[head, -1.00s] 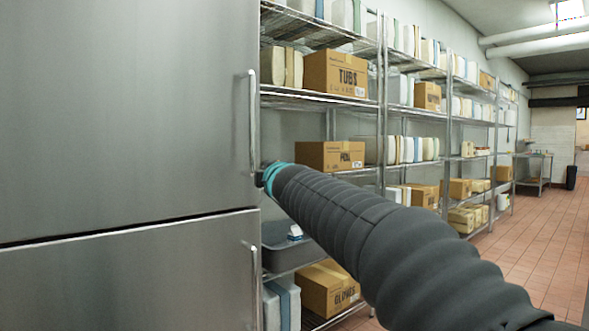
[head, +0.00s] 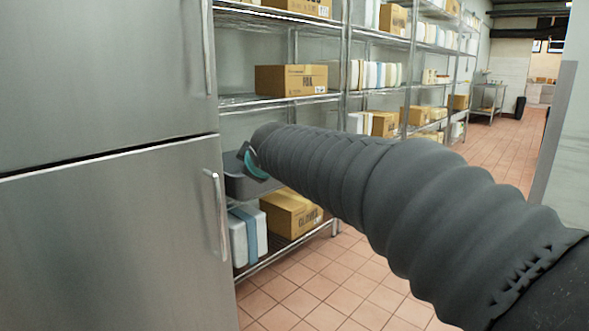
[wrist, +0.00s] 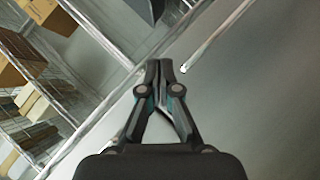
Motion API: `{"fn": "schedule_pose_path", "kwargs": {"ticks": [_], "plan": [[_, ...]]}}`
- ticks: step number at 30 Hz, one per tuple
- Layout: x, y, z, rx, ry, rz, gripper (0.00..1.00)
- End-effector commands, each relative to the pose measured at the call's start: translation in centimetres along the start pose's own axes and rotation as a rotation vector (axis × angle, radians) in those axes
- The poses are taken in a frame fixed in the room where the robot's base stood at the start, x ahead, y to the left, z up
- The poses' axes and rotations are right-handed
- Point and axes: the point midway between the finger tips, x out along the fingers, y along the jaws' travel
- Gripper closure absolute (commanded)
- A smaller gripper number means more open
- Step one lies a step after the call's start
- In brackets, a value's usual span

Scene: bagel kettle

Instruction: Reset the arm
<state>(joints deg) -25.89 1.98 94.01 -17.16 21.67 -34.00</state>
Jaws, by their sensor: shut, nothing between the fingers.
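My arm, in a dark ribbed sleeve, reaches from the lower right of the head view to the middle left, in front of the shelving. Its teal-ringed end (head: 252,162) shows beside a grey tub, and the fingers cannot be made out there. In the wrist view my gripper (wrist: 160,66) is shut, its fingertips together with nothing between them. The fingers appear in front of a steel surface and shelf edges, and I cannot tell how near these are.
A steel fridge (head: 105,230) with a lower door handle (head: 216,215) fills the left. Wire shelves hold cardboard boxes (head: 291,80), a grey tub (head: 236,185) and a gloves box (head: 290,213). Open tiled floor (head: 310,285) lies below; a wall edge (head: 560,130) stands at right.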

Motion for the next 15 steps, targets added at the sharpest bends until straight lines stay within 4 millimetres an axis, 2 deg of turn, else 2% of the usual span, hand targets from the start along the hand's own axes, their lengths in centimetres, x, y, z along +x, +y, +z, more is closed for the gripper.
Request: {"fn": "schedule_pose_path", "kwargs": {"ticks": [1, 6, 11, 15], "plan": [[-1.1, -1.5, 2.7, 0.087, -0.060, -0.042, 1.00], [-5.4, -7.1, 11.5, 0.389, -0.278, -0.153, 1.00], [-11.1, -12.1, 18.8, 0.641, -0.469, -0.203, 1.00], [-16.6, -16.6, 24.3, 0.837, -0.614, -0.218, 1.00]]}}
